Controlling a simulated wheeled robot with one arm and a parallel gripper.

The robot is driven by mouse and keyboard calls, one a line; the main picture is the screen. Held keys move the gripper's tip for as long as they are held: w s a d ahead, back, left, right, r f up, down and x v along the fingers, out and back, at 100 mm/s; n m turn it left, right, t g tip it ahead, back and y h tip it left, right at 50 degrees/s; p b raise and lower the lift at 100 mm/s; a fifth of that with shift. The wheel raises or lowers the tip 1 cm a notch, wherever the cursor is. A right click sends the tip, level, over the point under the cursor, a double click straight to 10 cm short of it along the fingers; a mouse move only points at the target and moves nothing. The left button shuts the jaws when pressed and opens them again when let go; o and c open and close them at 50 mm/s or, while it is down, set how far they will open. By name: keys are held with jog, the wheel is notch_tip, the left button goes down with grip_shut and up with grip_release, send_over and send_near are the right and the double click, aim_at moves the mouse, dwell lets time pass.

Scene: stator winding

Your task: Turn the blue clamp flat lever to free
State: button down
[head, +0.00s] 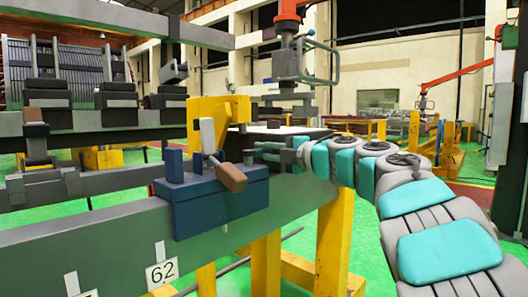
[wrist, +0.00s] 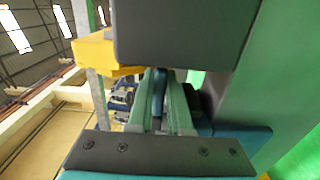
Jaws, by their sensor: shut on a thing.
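The blue clamp (head: 222,205) sits on the side of the long grey beam in the head view. A pale upright plate (head: 207,135) and a lever with a brown end (head: 232,178) stand out from it. My gripper (head: 262,156) reaches in from the right, just behind the clamp. In the wrist view, the two pale green fingers of my gripper (wrist: 160,103) are closed around a narrow dark blue bar (wrist: 158,92), which appears to be the flat lever. Its far end and its joint to the clamp are hidden.
The grey beam (head: 100,237) rests on yellow legs (head: 333,240). A yellow bracket (head: 217,118) stands right behind the clamp, and it also shows close to the fingers in the wrist view (wrist: 95,52). Dark blocks (head: 117,103) line a rail at the left.

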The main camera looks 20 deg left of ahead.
aim_at(271, 152)
jog(key=shift+t, duration=0.3)
jog(key=shift+s+d+m+t+h+p, duration=0.15)
jog(key=shift+d+m+t+h+p, duration=0.15)
jog(key=shift+m+t+h, duration=0.3)
jog(key=shift+s+d+m+t+h+p, duration=0.2)
jog(key=shift+m+t+h+p, duration=0.2)
jog(key=shift+m+t, duration=0.35)
jog(key=shift+s+d+m+t+h+p, duration=0.15)
jog(key=shift+d+m+t+h+p, duration=0.1)
jog(key=shift+m+t+h, duration=0.45)
jog(key=m+t+h+p, duration=0.1)
jog(key=h+p, duration=0.1)
jog(key=s+d+m+t+h+p, duration=0.1)
jog(key=m+t+h+p, duration=0.1)
jog(key=s+m+t+h+p, duration=0.1)
jog(key=m+t+h+p, duration=0.1)
jog(key=h+p, duration=0.1)
jog(key=shift+s+d+r+m+t, duration=0.1)
jog(key=shift+d+r+m+t, duration=0.05)
jog(key=shift+d+m+t, duration=0.1)
jog(key=shift+s+m+h+p, duration=0.15)
jog(key=shift+m+h+p, duration=0.25)
jog(key=shift+h+p, duration=0.2)
jog(key=shift+d+f+h, duration=0.1)
jog(key=shift+f+h, duration=0.15)
jog(key=shift+h, duration=0.05)
jog(key=c, duration=0.8)
grip_release()
jog(key=shift+c, duration=0.2)
